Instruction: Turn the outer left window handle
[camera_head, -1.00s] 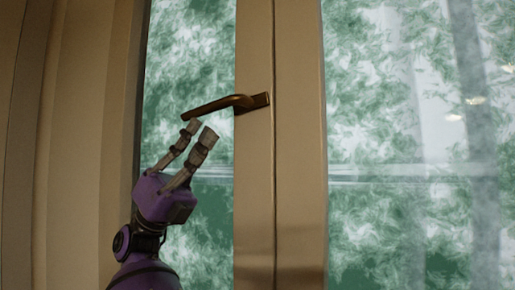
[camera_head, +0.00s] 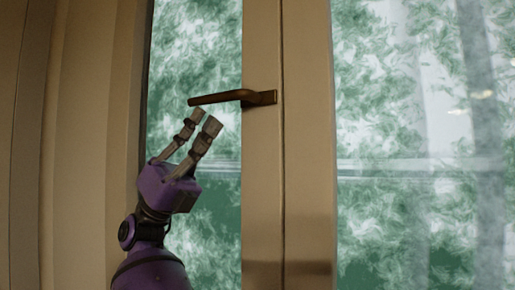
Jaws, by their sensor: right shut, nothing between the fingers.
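The window handle (camera_head: 218,98) is a dark bronze lever on the tan window frame's upright. Its lever points left and lies almost level, with its free end tipped slightly down.
The tan upright (camera_head: 263,190) runs from top to bottom between two glass panes. The right pane (camera_head: 420,120) shows green and white foliage. A tan wall or curtain-like panel (camera_head: 85,150) stands at the left.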

